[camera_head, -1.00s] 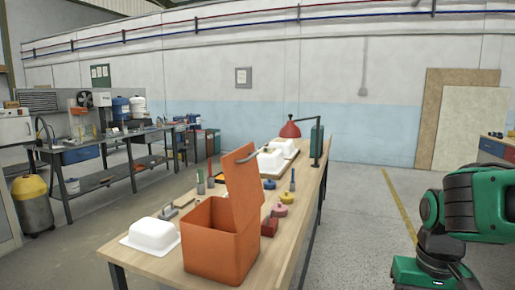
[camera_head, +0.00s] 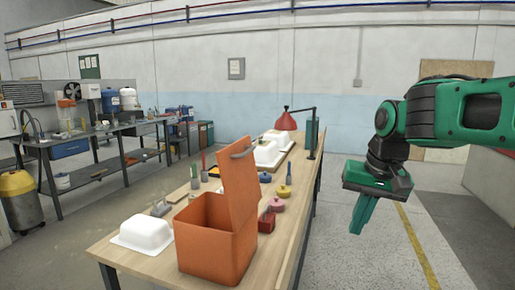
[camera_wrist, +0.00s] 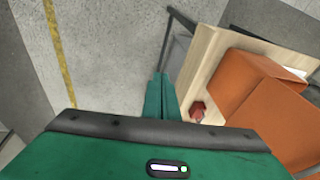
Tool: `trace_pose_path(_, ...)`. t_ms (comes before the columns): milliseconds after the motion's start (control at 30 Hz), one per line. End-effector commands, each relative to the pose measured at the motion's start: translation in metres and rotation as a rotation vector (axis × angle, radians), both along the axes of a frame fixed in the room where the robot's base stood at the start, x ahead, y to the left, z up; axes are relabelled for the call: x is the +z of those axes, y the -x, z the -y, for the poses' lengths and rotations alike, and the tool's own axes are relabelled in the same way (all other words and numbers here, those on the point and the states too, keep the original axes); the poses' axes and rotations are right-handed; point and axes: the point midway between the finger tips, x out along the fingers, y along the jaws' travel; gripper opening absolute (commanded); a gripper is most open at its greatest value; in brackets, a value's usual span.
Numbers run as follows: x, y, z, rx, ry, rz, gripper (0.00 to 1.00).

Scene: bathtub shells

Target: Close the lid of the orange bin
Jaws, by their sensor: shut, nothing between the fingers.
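The orange bin (camera_head: 208,241) stands near the front end of a wooden table, its top open. In the wrist view the orange bin (camera_wrist: 286,128) is at the right, partly cut off by the frame edge. My green gripper (camera_head: 361,222) hangs over the floor to the right of the table, apart from the bin and lid. Its fingers also show in the wrist view (camera_wrist: 160,88), shut together with nothing between them.
The wooden table (camera_head: 275,245) also bears a white tub shell (camera_head: 145,233) left of the bin and a red block (camera_head: 267,221) right of it. The floor right of the table is clear.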

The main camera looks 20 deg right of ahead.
Motion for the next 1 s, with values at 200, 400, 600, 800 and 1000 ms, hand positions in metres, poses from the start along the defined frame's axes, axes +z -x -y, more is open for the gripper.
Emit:
trace_pose_path(200,0.126,-0.106,-0.060,0.028,-0.059,0.223,0.00)
trace_pose_path(400,0.197,-0.144,-0.105,0.044,-0.116,0.337,0.00)
trace_pose_path(600,0.213,-0.156,-0.120,0.050,-0.133,0.365,0.00)
trace_pose_path(800,0.191,-0.170,-0.124,0.050,-0.133,0.361,0.00)
trace_pose_path(1000,0.161,-0.192,-0.130,0.050,-0.133,0.361,0.00)
